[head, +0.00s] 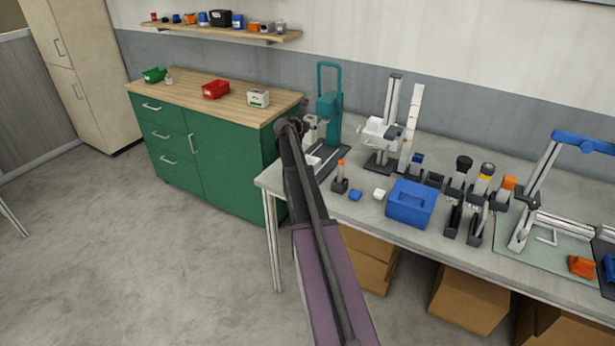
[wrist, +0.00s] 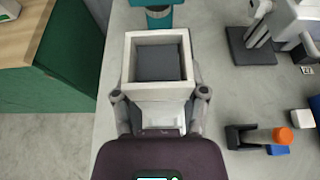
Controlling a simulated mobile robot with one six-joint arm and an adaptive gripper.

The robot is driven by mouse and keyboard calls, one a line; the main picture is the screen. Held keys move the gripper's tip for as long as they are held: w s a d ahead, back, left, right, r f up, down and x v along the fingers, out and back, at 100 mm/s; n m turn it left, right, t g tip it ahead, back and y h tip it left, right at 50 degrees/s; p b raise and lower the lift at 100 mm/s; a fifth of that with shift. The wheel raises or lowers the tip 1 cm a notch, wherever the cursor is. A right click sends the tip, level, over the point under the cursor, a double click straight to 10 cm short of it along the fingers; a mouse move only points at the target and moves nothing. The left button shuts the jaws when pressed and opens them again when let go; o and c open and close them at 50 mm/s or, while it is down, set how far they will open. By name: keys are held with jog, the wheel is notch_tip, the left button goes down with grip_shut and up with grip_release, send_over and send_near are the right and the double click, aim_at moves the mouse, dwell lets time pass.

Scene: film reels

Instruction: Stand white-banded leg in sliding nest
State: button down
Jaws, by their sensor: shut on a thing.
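A white square-walled nest (wrist: 131,62) with a dark grey floor lies ahead of my gripper (wrist: 160,96) in the wrist view. Nothing stands inside it. My gripper is shut on its pale front part (wrist: 160,114), one finger on each side. In the head view my gripper (head: 311,131) is at the teal press (head: 329,107) at the table's left end, largely hidden by my arm. I cannot tell which leg has a white band.
A small holder with an orange-topped piece (head: 340,170) stands right of the press. A blue bin (head: 410,203) and a white-and-grey stand (head: 384,130) are farther right. A green cabinet (head: 215,150) adjoins the table's left edge.

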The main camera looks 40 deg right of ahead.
jog(key=shift+f+b, duration=0.6)
jog(key=shift+f, duration=0.45)
notch_tip(320, 180, down, 6)
jog(key=b, duration=0.6)
jog(key=shift+f, duration=0.15)
jog(key=shift+f+b, duration=1.85)
jog(key=shift+b, duration=0.15)
jog(key=shift+f, duration=0.15)
jog(key=shift+c, duration=0.6)
grip_release()
jog(key=shift+r, duration=0.25)
